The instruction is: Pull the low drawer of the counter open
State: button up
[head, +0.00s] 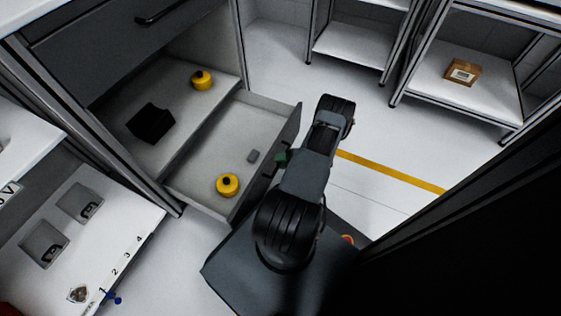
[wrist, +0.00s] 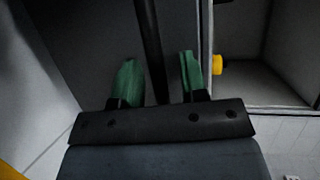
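The counter's low drawer (head: 270,102) stands pulled out in the head view, its inside showing. My gripper (head: 280,157) is at the outer side of the drawer front, where my arm partly hides the front. In the wrist view, the dark bar handle (wrist: 150,45) runs between the two green fingers of my gripper (wrist: 158,75). The fingers are apart, with a visible gap between the bar and the right finger. A yellow object (wrist: 217,65) shows inside the drawer at the right.
Above the low drawer, a shelf (head: 145,160) holds a black box (head: 151,123) and another yellow round object (head: 202,80). A closed upper drawer (head: 110,45) is above that.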

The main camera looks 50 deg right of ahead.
jog(key=p+v, duration=0.2)
jog(key=v, duration=1.1)
jog(key=shift+s+d, duration=0.25)
jog(key=shift+s, duration=0.05)
dwell(0.3)
